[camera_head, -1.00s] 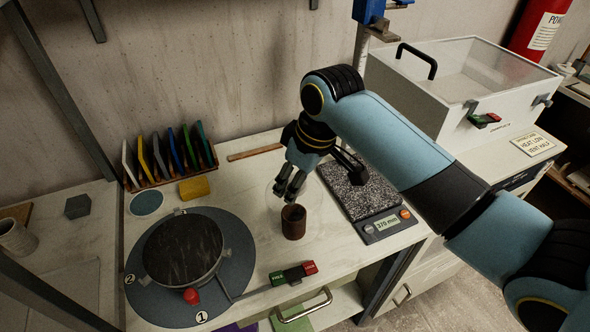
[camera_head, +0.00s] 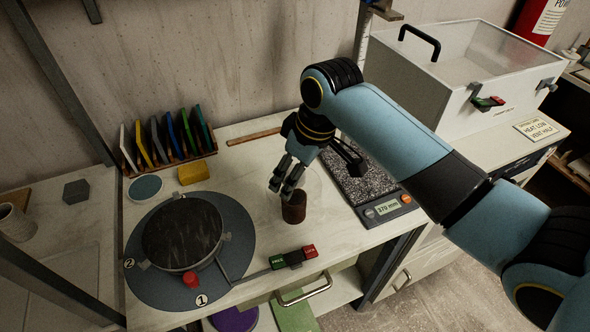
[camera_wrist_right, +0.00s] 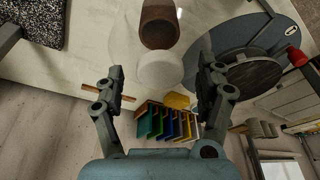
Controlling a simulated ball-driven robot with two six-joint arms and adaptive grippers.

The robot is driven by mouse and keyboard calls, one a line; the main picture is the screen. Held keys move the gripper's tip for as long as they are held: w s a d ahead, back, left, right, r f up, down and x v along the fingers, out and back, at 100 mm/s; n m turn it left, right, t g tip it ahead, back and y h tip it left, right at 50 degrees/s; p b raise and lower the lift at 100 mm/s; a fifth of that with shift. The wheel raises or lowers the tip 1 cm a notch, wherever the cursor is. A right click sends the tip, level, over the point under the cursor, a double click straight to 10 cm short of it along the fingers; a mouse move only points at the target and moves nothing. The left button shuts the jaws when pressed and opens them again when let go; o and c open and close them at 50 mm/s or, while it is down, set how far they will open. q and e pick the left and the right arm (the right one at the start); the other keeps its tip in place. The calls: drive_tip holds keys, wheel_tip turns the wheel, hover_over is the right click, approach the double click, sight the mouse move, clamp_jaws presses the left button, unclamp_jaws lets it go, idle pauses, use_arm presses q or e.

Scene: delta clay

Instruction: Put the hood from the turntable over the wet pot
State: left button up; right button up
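The brown pot (camera_head: 293,208) stands upright on the bench right of the turntable (camera_head: 243,240). It also shows at the top of the right wrist view (camera_wrist_right: 159,24). A clear, nearly invisible hood with a whitish round knob (camera_wrist_right: 160,70) appears around the pot in that view; whether its rim rests on the bench cannot be told. No hood shows on the turntable's dark wheel head (camera_head: 183,230). My right gripper (camera_head: 282,189) is above and beside the pot. In the wrist view its fingers (camera_wrist_right: 160,78) are spread either side of the knob with gaps.
A rack of coloured cards (camera_head: 168,140), a yellow block (camera_head: 193,173) and a shallow round dish (camera_head: 145,188) are at the back left. A scale (camera_head: 380,208) reading "370 mm" is on the right. A green and red switch (camera_head: 293,258) sits at the front.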

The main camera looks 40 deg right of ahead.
drive_tip(key=v, duration=1.2)
